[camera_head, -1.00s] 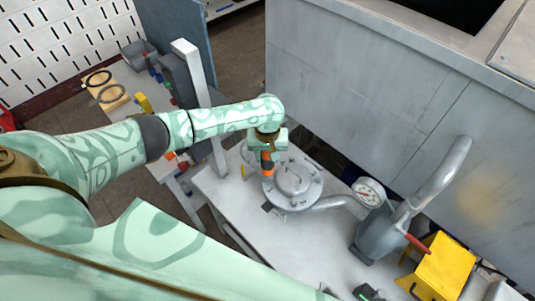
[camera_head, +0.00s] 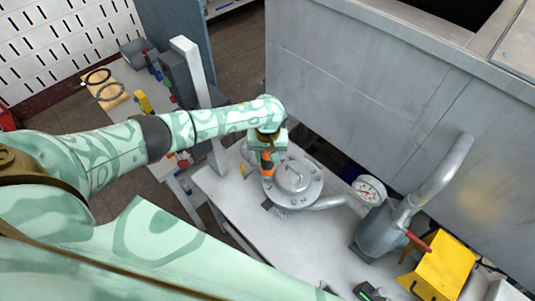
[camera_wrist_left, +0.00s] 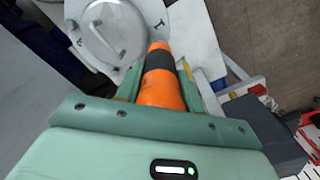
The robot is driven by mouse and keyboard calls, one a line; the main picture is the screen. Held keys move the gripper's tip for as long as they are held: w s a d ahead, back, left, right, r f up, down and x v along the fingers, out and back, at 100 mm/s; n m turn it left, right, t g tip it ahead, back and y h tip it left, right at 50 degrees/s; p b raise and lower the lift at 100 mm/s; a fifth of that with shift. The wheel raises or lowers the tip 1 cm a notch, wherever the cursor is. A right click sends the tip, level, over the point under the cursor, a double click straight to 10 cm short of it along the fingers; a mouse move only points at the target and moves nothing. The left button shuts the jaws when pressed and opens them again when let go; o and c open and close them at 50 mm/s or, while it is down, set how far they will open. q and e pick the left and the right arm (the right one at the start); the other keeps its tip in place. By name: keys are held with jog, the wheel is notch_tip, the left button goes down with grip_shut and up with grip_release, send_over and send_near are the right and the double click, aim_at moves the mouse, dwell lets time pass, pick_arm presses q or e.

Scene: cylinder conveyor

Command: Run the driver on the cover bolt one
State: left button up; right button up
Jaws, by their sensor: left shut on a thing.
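My left gripper (camera_head: 267,150) is shut on an orange and black driver (camera_head: 267,166), which points down at the near left rim of a round grey flanged cover (camera_head: 294,176). The driver's body fills the middle of the left wrist view (camera_wrist_left: 160,84), between the green fingers. The cover (camera_wrist_left: 112,30) shows beyond it there, with a bar handle and bolts around its rim. The driver's tip is hidden, so I cannot tell whether it touches a bolt. My right gripper is not in view.
A pressure gauge (camera_head: 369,190) and a grey pump body with a curved pipe (camera_head: 440,180) stand right of the cover. A yellow box (camera_head: 444,268) sits at the lower right. A white post (camera_head: 200,100) rises left of my wrist. Bare white bench (camera_head: 270,240) lies in front.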

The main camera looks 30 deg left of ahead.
pick_arm(q)
jog(key=shift+f, duration=0.2)
jog(key=shift+p, duration=0.5)
dwell(0.9)
jog(key=shift+s+f, duration=0.1)
jog(key=shift+f, duration=0.05)
jog(key=shift+s+f, duration=0.1)
dwell(0.5)
jog(key=shift+w+r, duration=0.2)
jog(key=shift+r, duration=1.65)
